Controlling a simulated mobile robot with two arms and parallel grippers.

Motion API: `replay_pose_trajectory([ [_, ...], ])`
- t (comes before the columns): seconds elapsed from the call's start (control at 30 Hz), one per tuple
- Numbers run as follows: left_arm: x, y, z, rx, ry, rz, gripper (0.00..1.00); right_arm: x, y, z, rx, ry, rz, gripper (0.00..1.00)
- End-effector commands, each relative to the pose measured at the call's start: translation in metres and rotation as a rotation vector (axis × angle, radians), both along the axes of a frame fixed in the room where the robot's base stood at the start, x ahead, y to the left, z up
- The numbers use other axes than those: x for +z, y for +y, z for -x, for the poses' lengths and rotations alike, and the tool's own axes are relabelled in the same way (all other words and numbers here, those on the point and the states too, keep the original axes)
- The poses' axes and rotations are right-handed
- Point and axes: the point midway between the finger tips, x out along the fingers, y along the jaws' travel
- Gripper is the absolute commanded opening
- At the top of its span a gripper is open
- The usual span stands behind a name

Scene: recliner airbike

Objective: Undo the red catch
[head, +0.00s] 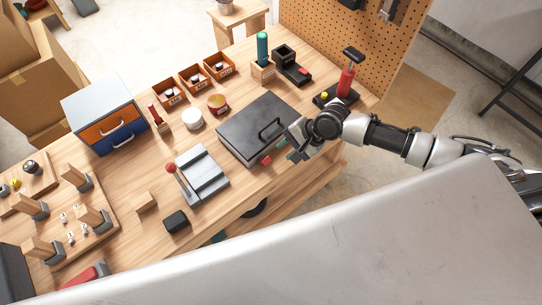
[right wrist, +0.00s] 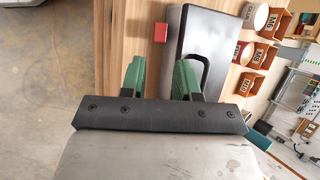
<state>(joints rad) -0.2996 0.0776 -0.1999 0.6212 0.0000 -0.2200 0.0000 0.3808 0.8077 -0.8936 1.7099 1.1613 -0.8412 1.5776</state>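A black case (head: 243,137) with a dark handle lies shut on the wooden workbench; it also shows in the right wrist view (right wrist: 205,45). The red catch (head: 267,160) is a small red block at the case's front edge, and it shows in the right wrist view (right wrist: 160,32) beyond my fingertips. My right gripper (head: 287,151) is beside the case's front right, close to the catch. Its two green fingers (right wrist: 160,75) are apart with nothing between them. I see no contact with the catch. My left gripper is not in view.
A grey fixture with a red-knobbed lever (head: 203,176) stands left of the case. Labelled orange bins (head: 193,77), a white tub (head: 193,119) and a dark block with a slot (head: 290,67) stand behind. A red-handled tool (head: 346,82) stands at the right.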

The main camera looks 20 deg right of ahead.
Motion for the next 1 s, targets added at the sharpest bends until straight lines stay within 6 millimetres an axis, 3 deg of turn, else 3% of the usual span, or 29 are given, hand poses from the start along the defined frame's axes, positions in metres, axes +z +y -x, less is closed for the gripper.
replay_pose_trajectory([
  [0.4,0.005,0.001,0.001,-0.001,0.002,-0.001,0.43,-0.058,0.038,-0.017,0.0,-0.001,0.0,0.31],
  [0.83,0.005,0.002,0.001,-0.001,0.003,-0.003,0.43,-0.067,0.043,-0.019,0.002,-0.003,0.001,0.31],
  [1.0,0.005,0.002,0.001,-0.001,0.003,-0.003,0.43,-0.067,0.043,-0.019,0.002,-0.003,0.001,0.05],
])
